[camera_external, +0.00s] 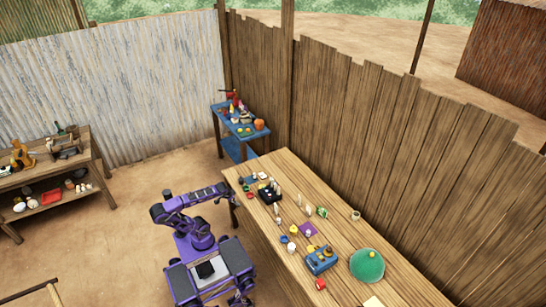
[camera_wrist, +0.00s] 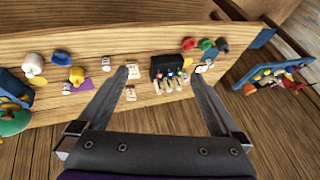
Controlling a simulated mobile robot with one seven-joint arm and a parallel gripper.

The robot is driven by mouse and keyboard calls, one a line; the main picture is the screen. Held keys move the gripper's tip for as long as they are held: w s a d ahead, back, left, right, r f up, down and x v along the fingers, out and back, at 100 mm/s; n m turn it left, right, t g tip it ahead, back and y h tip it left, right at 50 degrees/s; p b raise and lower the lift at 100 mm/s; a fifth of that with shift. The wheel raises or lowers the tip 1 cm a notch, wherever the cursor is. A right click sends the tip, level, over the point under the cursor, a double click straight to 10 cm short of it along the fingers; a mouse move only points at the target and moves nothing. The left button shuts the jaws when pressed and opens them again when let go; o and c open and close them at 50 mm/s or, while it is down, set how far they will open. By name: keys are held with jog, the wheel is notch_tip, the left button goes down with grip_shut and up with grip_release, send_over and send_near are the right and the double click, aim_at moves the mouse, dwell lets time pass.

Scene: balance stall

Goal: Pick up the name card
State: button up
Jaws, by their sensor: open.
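My gripper (camera_external: 235,200) is at the near left edge of the long wooden table in the external view. In the wrist view my gripper (camera_wrist: 161,74) shows two separated fingers with nothing held between them. Small cream pieces with dark marks (camera_wrist: 133,71) lie on the table near the left fingertip; another cream piece (camera_wrist: 130,93) is closer to the table edge. One of these may be the name card, but they are too small to tell. A pale flat sheet (camera_external: 373,302) lies at the table's near end in the external view.
A black box (camera_external: 266,193) with pale upright pieces stands on the table (camera_external: 345,280). A purple card (camera_external: 308,229), a blue box (camera_external: 320,260) and a green round plate (camera_external: 367,264) lie farther along. A wooden fence (camera_external: 350,110) runs behind. A blue table (camera_external: 238,130) stands beyond.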

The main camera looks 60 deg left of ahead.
jog(key=w+a+r+m+g+y+b, duration=0.1)
jog(key=w+a+y, duration=0.25)
jog(key=w, duration=0.35)
jog(key=w+a+m+g+y+b, duration=0.1)
jog(key=w+a+y+b, duration=0.15)
jog(key=w+a, duration=0.3)
jog(key=n+t+h+p, duration=0.1)
jog(key=n+t+h, duration=1.15)
jog(key=n, duration=1.45)
send_over(276, 206)
jog(key=s, duration=0.2)
notch_tip(276, 206, down, 16)
jog(key=g+h, duration=0.1)
jog(key=g, duration=0.1)
jog(key=f+n+y, duration=0.1)
jog(key=f+n, duration=0.2)
jog(key=s+f+n, duration=0.1)
jog(key=f+n, duration=0.2)
jog(key=f+n+y, duration=0.1)
jog(key=f+n, duration=0.1)
jog(key=n, duration=0.2)
jog(key=shift+s+a+f+y, duration=0.3)
jog(key=shift+a+f+y, duration=0.05)
jog(key=shift+a+f, duration=0.05)
jog(key=shift+w+f, duration=0.15)
jog(key=shift+f, duration=0.1)
jog(key=x, duration=0.7)
jog(key=shift+a+b, duration=0.1)
jog(key=shift+b, duration=0.25)
